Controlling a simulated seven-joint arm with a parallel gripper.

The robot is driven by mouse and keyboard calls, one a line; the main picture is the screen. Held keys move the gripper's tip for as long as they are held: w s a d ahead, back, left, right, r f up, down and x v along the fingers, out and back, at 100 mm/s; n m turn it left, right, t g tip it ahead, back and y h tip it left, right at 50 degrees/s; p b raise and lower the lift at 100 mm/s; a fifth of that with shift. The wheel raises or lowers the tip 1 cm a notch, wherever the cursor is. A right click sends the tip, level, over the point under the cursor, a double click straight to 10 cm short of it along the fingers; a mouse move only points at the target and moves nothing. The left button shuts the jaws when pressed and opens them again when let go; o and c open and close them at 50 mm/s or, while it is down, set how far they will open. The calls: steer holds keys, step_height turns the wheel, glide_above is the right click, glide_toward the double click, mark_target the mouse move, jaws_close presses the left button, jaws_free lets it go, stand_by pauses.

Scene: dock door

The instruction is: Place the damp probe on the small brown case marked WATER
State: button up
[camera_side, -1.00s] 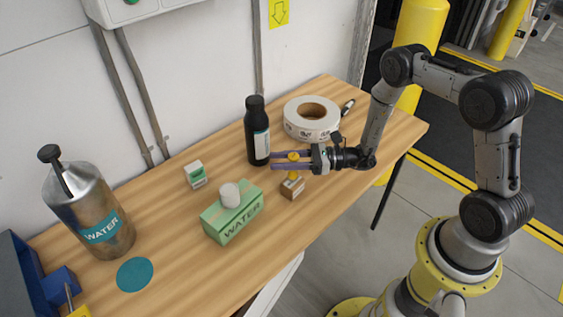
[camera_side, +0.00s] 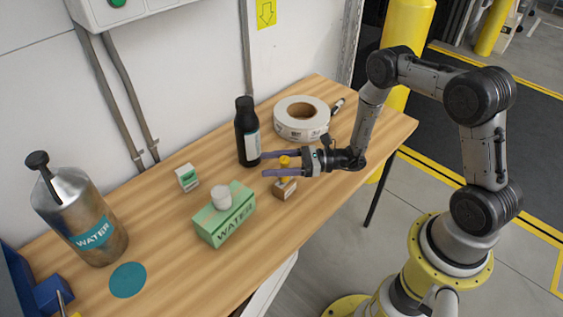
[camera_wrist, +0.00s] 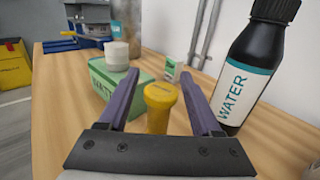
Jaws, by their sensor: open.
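A small yellow capped cylinder, which seems to be the damp probe, stands upright on the small brown case (camera_side: 285,190) in the side view (camera_side: 285,163). The case has a pale label too small to read. My gripper (camera_side: 266,165) is open, its two purple fingers level on either side of the probe. In the wrist view the probe (camera_wrist: 158,112) stands between the spread fingers, with gaps on both sides; its label is unreadable. The case does not show clearly there.
A black WATER bottle (camera_side: 247,135) stands close by the far finger. A green WATER box (camera_side: 225,218) with a white jar (camera_side: 221,197) on it is to the left. A tape roll (camera_side: 301,118), small carton (camera_side: 187,178), metal WATER bottle (camera_side: 85,225) and teal disc (camera_side: 128,280) are farther off.

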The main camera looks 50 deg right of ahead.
steer(key=v, duration=1.1)
steer(key=s+a+r+n+g+h, duration=0.1)
steer(key=s+a+r+n+g, duration=0.4)
steer(key=r+n, duration=0.3)
steer(key=s+a+r+n+g+h, duration=0.2)
steer(key=s+a+r+n+g, duration=0.1)
steer(key=s+r+n+g, duration=0.3)
steer(key=s+d+r+n+t+h, duration=0.4)
steer(key=s+d+r+n+h, duration=0.2)
steer(key=s+r+n+h, duration=0.4)
steer(key=shift+s+r+n+t+h, duration=0.3)
steer(key=shift+r+n+t, duration=0.1)
steer(key=shift+n, duration=0.6)
